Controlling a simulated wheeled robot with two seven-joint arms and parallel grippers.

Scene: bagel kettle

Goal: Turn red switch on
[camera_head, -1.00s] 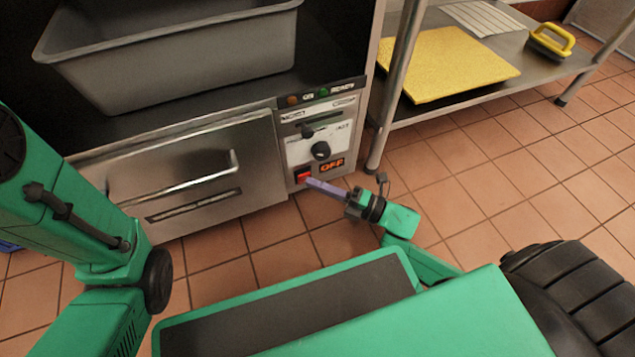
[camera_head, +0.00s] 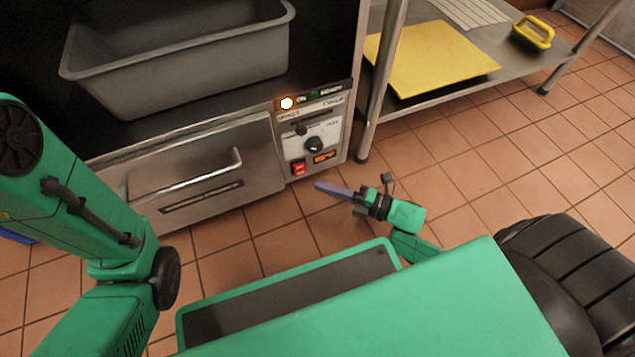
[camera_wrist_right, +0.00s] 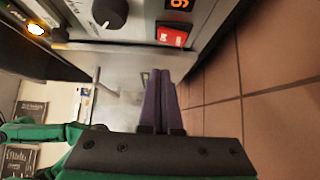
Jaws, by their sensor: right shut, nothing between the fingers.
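The red switch (camera_head: 299,168) sits at the lower left of the control panel on the steel appliance (camera_head: 300,130). In the right wrist view the red switch (camera_wrist_right: 172,34) is at the top, beside an orange display that is cut off by the frame edge. My right gripper (camera_head: 320,187) is shut and empty, its purple fingers pointing at the panel from the lower right. The fingertips are apart from the switch. The shut fingers also show in the right wrist view (camera_wrist_right: 160,78). The indicator lamp (camera_head: 287,103) above the panel glows bright. My left arm is at the left; its gripper is out of view.
A black knob (camera_head: 313,145) and an orange display (camera_head: 325,157) are on the panel near the switch. A drawer handle (camera_head: 190,178) sticks out at the left. A grey tub (camera_head: 180,70) stands above. A metal shelf leg (camera_head: 382,85) stands right of the panel.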

